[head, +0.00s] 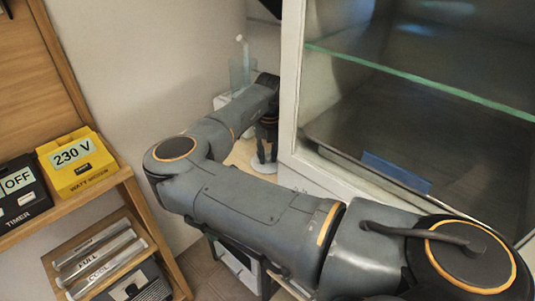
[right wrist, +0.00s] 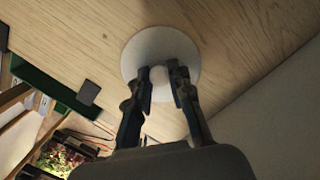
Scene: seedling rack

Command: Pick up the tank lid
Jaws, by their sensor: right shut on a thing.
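The tank lid is a white round disc (right wrist: 150,45) with a small knob in the right wrist view. In the head view its pale rim (head: 262,168) shows under my right gripper (head: 266,157), at the wooden surface beside the glass cabinet. In the right wrist view my right gripper (right wrist: 166,84) has its two dark fingers on either side of the knob, shut on it. I cannot tell whether the lid touches the wood or is just above it. My left gripper is not in view.
A glass-fronted cabinet (head: 291,90) stands close to the right of my gripper. A clear bluish container (head: 238,74) is behind it by the wall. A wooden shelf (head: 124,176) at left holds a yellow 230 V box (head: 78,163) and a black timer (head: 22,196).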

